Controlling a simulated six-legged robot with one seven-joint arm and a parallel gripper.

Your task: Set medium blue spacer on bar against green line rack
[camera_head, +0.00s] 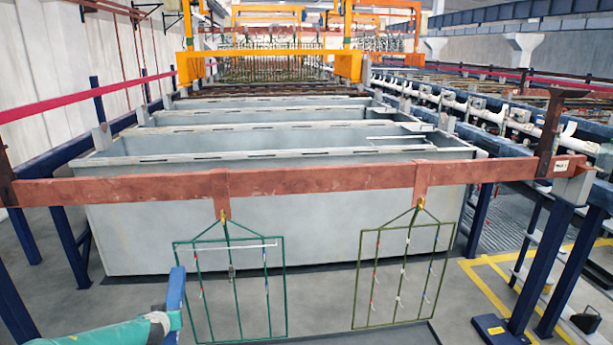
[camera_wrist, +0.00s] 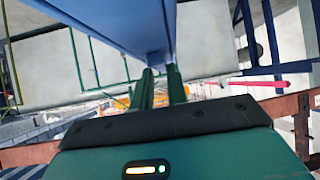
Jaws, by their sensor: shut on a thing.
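In the wrist view the spacer (camera_wrist: 130,25) is a long blue piece running away from the fingertips. My gripper (camera_wrist: 161,88) is shut on its end. The reddish copper bar (camera_head: 300,180) crosses the head view above and behind the spacer. A teal-green rack (camera_head: 235,290) hangs from the bar by a hook, just right of the spacer, which looks apart from the bar. An olive-green rack (camera_head: 402,275) hangs farther right.
A large grey tank (camera_head: 320,240) stands behind the racks, with more tanks beyond it. Blue posts (camera_head: 540,265) and a rail bound the right side. A red rail (camera_head: 50,108) runs along the left. The bar between the two racks is clear.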

